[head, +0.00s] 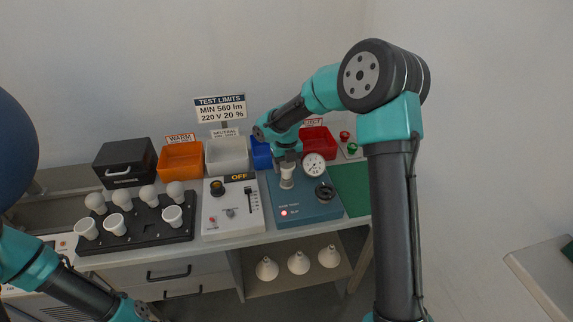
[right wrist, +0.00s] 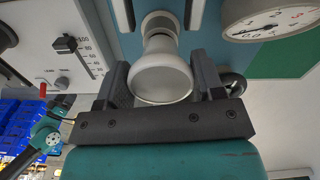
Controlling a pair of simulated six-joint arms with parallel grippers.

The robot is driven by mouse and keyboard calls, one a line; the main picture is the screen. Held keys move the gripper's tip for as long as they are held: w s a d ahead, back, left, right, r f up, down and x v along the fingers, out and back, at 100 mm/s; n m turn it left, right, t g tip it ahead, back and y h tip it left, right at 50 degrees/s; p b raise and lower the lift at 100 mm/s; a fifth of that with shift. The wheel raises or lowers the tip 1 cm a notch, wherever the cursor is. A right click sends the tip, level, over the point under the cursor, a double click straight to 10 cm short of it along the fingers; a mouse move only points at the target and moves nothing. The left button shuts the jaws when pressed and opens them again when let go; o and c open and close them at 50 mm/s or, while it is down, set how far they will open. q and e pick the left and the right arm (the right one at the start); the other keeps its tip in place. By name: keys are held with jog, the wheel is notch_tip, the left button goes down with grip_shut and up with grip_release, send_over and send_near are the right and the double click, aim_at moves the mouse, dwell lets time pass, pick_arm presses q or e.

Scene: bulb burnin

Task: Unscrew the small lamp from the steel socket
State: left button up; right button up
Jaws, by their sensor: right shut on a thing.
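The small white lamp (head: 288,172) stands upright at the steel socket (head: 287,184) on the blue test box (head: 310,212) in the head view. My right gripper (head: 287,162) reaches down from above and is shut on the lamp. In the right wrist view the lamp (right wrist: 162,80) shows its broad round face between the two dark fingers of my right gripper (right wrist: 162,86). The steel socket (right wrist: 160,20) lies just beyond its neck. Whether the thread is still engaged cannot be seen. My left arm shows at the lower left of the head view; its fingers are out of sight.
A gauge (head: 314,164) stands close right of the lamp. A control panel (head: 233,208) with a slider is left of it. A black rack (head: 140,228) holds several lamps. Orange (head: 181,160), white (head: 227,155) and red (head: 318,146) bins stand behind, below a limits sign (head: 220,108).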

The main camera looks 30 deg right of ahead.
jog(key=o, duration=0.8)
jog(key=m, duration=0.5)
jog(key=shift+m, duration=0.4)
jog(key=m, duration=0.6)
jog(key=shift+s+d, duration=0.1)
jog(key=m, duration=1.1)
jog(key=shift+s+d, duration=0.1)
jog(key=shift+s, duration=0.05)
jog(key=shift+c, duration=0.5)
